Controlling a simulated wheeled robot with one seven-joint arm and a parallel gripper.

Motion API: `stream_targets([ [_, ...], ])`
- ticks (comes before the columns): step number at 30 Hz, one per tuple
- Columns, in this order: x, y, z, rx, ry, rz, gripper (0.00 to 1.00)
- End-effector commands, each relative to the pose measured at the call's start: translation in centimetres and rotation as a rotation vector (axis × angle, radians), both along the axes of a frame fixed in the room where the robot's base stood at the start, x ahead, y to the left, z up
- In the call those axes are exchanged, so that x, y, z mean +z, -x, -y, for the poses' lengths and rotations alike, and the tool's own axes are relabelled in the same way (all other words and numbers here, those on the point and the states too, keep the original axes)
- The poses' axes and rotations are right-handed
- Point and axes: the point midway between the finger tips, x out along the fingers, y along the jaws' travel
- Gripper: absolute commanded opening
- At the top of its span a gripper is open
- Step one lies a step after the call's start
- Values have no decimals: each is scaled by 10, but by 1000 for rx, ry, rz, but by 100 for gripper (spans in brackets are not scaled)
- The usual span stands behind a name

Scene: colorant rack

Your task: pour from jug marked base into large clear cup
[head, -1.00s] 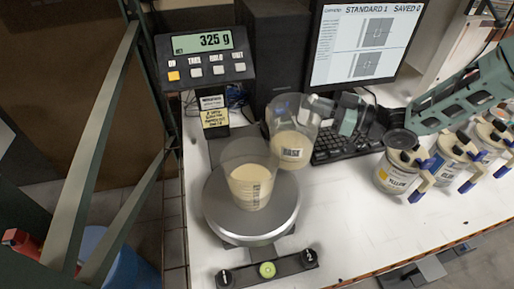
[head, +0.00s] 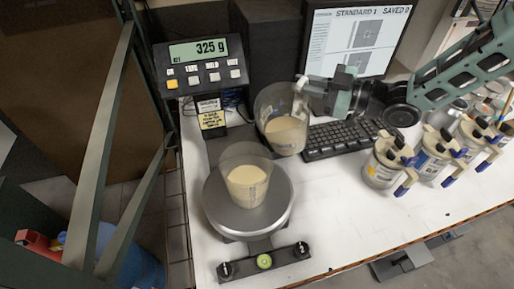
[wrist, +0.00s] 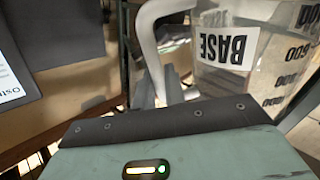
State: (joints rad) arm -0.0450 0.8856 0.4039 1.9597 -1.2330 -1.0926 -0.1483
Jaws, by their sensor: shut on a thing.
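The clear jug (head: 284,112) holds cream-coloured liquid and hangs behind and to the right of the large clear cup, apart from it. In the wrist view its BASE label (wrist: 228,47) and volume marks are plain. My gripper (head: 306,86) is shut on the jug's pale handle (wrist: 150,38). The jug looks nearly upright in the head view, and no stream shows. The large clear cup (head: 246,178) stands upright on the round scale pan (head: 280,207), with cream liquid in its lower part.
The scale display (head: 197,50) reads 325 g. A keyboard (head: 342,138) and monitor (head: 355,40) stand behind and right. A bar with a bubble level (head: 264,261) lies in front. White counter (head: 340,215) is clear at front right.

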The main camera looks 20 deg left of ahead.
Motion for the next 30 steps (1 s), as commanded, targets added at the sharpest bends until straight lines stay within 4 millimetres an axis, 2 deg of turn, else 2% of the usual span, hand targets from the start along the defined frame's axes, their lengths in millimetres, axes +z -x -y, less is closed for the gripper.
stream_targets([
  [8, 25, 17, -6, 2, 41, 132, 0],
  [17, 66, 39, -13, 2, 91, 275, 0],
  [30, 70, 55, -19, 0, 149, 448, 0],
])
